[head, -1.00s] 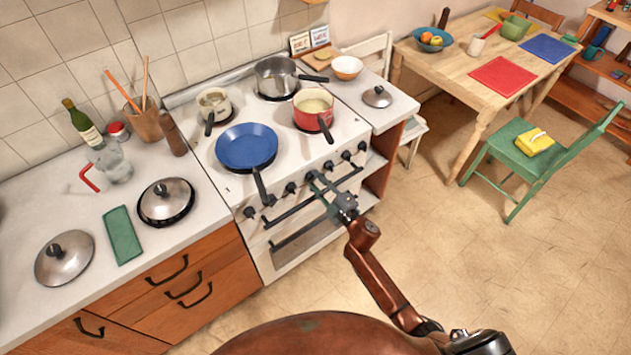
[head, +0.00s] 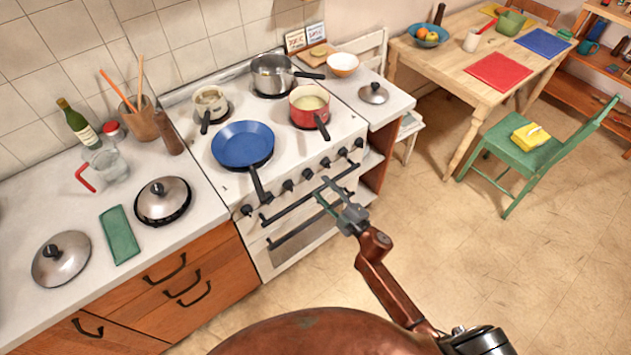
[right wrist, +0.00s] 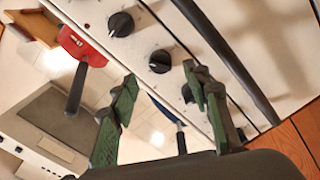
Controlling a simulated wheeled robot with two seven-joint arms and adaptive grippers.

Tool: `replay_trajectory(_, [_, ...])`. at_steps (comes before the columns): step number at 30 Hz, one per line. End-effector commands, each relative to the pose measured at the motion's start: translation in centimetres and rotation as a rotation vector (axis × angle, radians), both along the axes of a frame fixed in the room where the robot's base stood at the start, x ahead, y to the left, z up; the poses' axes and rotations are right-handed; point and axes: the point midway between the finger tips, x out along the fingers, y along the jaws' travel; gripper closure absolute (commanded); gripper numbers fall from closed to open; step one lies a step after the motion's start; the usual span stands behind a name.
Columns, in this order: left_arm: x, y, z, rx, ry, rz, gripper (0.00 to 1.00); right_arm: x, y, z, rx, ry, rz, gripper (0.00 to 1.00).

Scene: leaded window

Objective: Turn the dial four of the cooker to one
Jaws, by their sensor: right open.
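The white cooker (head: 230,183) has a row of several black dials along its front. Dial four (head: 307,173), counted from the left, is near the middle of the row. My right gripper (head: 322,188) is open and empty, in front of the oven handle and just below the dials, apart from them. In the right wrist view, a dial with a white mark (right wrist: 160,61) shows beyond the gap between the open fingers (right wrist: 158,76). Another dial (right wrist: 120,24) is clear, and a third is partly hidden by a finger. The numbers are too small to read. My left gripper is out of view.
A blue pan (head: 242,145) and a red pot (head: 309,106) stand on the hob, their handles reaching toward the front edge above the dials. The oven handle bar (head: 285,213) runs below the dials.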

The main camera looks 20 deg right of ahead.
Motion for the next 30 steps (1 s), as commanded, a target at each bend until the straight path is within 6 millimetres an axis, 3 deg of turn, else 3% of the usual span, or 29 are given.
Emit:
replay_trajectory(3, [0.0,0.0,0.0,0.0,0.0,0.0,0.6,-2.4,-0.9,-0.1,-0.001,0.001,0.0,0.56])
replay_trajectory(10, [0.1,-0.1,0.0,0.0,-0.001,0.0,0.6,-4.9,-1.8,0.0,-0.002,0.0,-0.001,0.56])
replay_trajectory(30, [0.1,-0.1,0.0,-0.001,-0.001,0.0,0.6,-5.4,-2.1,-0.2,0.001,0.004,-0.002,0.56])
